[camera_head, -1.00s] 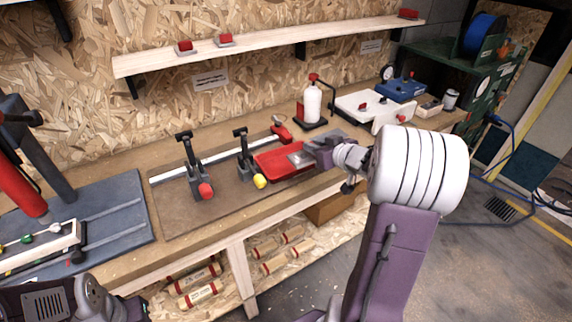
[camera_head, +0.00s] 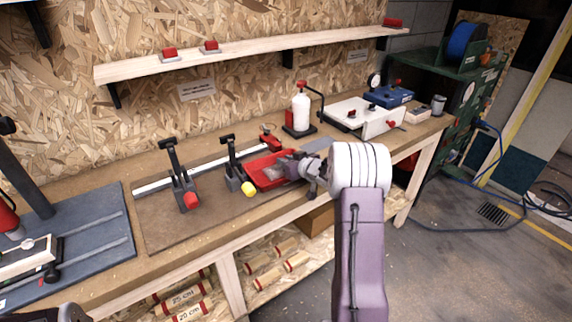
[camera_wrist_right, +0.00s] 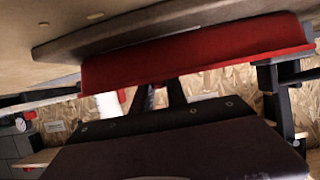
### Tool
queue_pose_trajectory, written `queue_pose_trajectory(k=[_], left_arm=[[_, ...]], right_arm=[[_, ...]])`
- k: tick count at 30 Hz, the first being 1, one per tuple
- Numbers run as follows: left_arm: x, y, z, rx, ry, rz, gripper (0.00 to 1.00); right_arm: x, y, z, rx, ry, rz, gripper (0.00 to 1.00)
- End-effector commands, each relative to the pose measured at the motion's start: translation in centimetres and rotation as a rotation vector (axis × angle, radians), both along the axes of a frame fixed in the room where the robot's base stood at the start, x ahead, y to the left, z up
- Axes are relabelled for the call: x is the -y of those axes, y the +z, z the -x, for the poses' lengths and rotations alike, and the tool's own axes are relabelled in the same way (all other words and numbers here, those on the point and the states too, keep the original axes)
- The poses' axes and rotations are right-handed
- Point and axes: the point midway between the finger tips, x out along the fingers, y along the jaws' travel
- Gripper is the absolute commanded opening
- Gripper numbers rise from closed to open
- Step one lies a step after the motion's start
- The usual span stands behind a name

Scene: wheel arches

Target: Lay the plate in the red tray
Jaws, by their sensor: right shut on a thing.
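The red tray (camera_head: 258,181) lies on the bench beside the yellow-knobbed clamp. It also fills a band across the right wrist view (camera_wrist_right: 200,52). The plate (camera_head: 273,173), small and grey, shows over the tray's inside in the head view; I cannot tell whether it touches the tray floor. My right gripper (camera_head: 287,170) comes in from the right at the tray's right end and is shut on the plate. The gripper partly hides the plate and the tray's right side.
Toggle clamps with a red knob (camera_head: 191,201) and a yellow knob (camera_head: 248,188) stand left of the tray. A white bottle (camera_head: 300,113) stands behind it. A white board fixture (camera_head: 352,117) is farther right. The brown mat (camera_head: 215,215) is clear in front of the clamps.

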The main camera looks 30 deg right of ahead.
Motion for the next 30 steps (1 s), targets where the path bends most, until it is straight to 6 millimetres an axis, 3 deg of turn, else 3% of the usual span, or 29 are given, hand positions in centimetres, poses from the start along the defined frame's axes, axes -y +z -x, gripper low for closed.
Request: queue_pose_trajectory(k=[9,10,12,23,30], left_arm=[[0.0,-0.1,0.0,0.0,0.0,0.0,0.0],[0.0,-0.1,0.0,0.0,0.0,0.0,0.0],[0.0,0.0,0.0,0.0,0.0,0.0,0.0],[0.0,0.3,0.0,0.0,0.0,0.0,0.0],[0.0,0.8,0.0,0.0,0.0,0.0,0.0]], right_arm=[[0.0,-0.2,0.0,0.001,-0.001,0.001,0.0],[0.0,-0.2,0.0,0.0,-0.001,0.001,0.23],[0.0,-0.1,0.0,0.0,0.0,0.002,0.4],[0.0,0.4,0.0,0.001,0.0,0.002,0.4],[0.3,2.1,4.0,0.0,-0.005,0.002,0.4]])
